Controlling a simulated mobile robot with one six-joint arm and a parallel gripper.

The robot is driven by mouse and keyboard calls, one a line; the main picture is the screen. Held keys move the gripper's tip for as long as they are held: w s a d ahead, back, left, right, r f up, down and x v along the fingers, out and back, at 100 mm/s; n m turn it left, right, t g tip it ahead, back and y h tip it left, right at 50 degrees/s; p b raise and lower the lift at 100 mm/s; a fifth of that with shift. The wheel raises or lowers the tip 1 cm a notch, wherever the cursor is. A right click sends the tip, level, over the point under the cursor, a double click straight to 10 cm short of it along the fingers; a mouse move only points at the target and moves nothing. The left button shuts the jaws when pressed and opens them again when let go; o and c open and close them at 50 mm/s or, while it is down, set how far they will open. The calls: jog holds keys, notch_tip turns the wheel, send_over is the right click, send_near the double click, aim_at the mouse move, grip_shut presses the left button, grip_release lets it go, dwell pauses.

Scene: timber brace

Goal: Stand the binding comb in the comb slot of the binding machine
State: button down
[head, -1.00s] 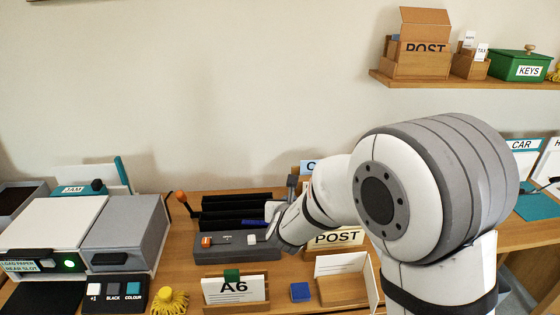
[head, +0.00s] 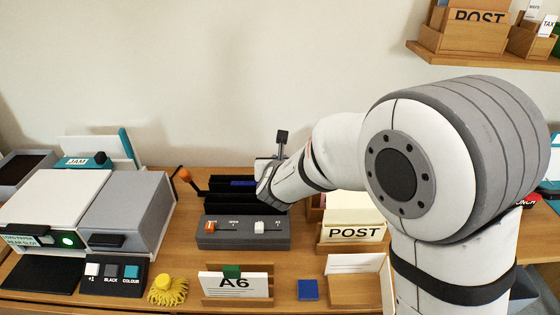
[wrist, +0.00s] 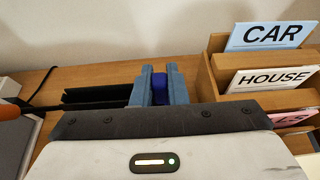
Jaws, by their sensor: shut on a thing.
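The binding machine (head: 218,238) stands on the desk, a grey front with sliders and long black rails behind it. The binding comb is a dark blue strip (head: 243,183) lying lengthwise along the rearmost black rail. My gripper (head: 262,180) is at the right end of the rails and shut on the comb's right end. In the wrist view the blue comb (wrist: 176,76) shows between the blue-grey fingers, with the black rails running left of them. I cannot tell whether the comb sits down in the slot or is held just above it.
A lever with an orange knob (head: 184,174) stands left of the rails. A printer (head: 140,222) is further left. The POST holder (head: 352,236) is right of the machine, below my arm. The A6 card stand (head: 236,286) and a blue block (head: 308,290) are in front.

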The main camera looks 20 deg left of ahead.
jog(key=shift+s+f+b, duration=0.1)
jog(key=shift+f+b, duration=2.3)
jog(key=shift+b, duration=0.2)
jog(key=shift+b, duration=0.6)
jog(key=shift+f, duration=0.1)
jog(key=shift+f+b, duration=2.8)
jog(key=shift+b, duration=0.35)
jog(key=c, duration=1.4)
grip_release()
jog(key=shift+o, duration=0.6)
